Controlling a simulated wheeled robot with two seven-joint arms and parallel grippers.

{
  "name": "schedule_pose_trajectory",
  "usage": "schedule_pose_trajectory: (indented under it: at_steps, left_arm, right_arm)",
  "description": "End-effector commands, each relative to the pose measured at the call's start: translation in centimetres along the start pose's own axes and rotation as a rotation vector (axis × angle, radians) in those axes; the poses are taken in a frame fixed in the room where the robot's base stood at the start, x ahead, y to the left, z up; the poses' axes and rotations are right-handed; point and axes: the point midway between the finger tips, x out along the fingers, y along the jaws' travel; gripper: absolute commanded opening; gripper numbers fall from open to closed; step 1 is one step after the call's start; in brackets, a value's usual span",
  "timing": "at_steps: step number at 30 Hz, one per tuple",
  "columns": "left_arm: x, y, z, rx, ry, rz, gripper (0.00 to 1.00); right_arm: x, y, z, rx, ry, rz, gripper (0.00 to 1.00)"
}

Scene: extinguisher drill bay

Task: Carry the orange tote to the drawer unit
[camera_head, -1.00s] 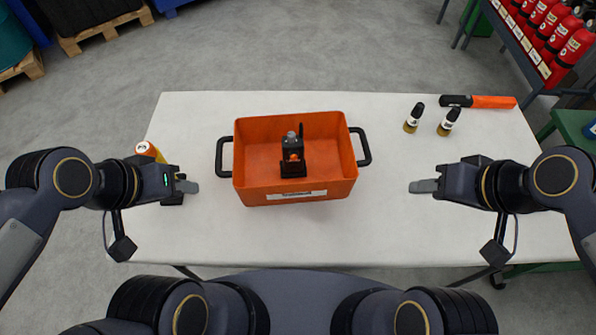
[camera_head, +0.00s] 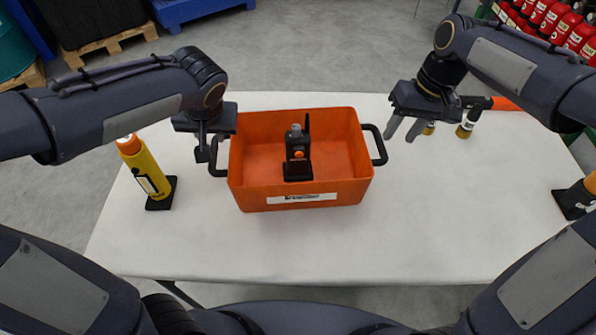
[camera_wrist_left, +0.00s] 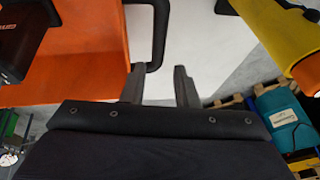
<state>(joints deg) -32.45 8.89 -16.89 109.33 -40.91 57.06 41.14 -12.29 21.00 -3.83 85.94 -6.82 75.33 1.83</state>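The orange tote (camera_head: 300,187) stands upright on the white table, with a black handle on each side. A black device with an orange button (camera_head: 297,157) sits inside it. My left gripper (camera_head: 204,152) is just above the left handle (camera_head: 214,160), pointing down. In the left wrist view its fingers (camera_wrist_left: 160,75) are apart, with the handle (camera_wrist_left: 158,35) close to the tips; I cannot tell whether they touch. My right gripper (camera_head: 403,130) is open and empty, just to the right of the right handle (camera_head: 376,145), apart from it. I cannot identify the drawer unit in these views.
A yellow canister with an orange cap (camera_head: 147,172) stands left of the tote on a black base. Two small bottles (camera_head: 465,129) and an orange-ended tool (camera_head: 506,104) lie behind my right gripper. A black-and-orange object (camera_head: 575,198) is at the right edge. The front table is clear.

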Motion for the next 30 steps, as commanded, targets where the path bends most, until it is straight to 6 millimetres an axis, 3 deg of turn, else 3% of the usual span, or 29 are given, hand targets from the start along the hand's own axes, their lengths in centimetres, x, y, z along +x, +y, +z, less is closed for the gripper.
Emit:
schedule_pose_trajectory:
  at_steps: [4, 16, 30]
  left_arm:
    - [0.6, 0.6, -0.7, 0.006, 0.018, -0.029, 0.27]
    - [1.1, 0.5, -0.7, 0.006, 0.015, -0.031, 0.27]
    - [7.5, 0.3, -0.8, 0.006, 0.015, -0.031, 0.27]
  right_arm:
    - [1.0, -0.2, -0.9, -0.010, -0.019, 0.011, 0.38]
    - [1.6, -0.2, -0.9, -0.009, -0.020, 0.011, 0.38]
    - [7.9, -0.1, -0.8, -0.009, -0.021, 0.011, 0.38]
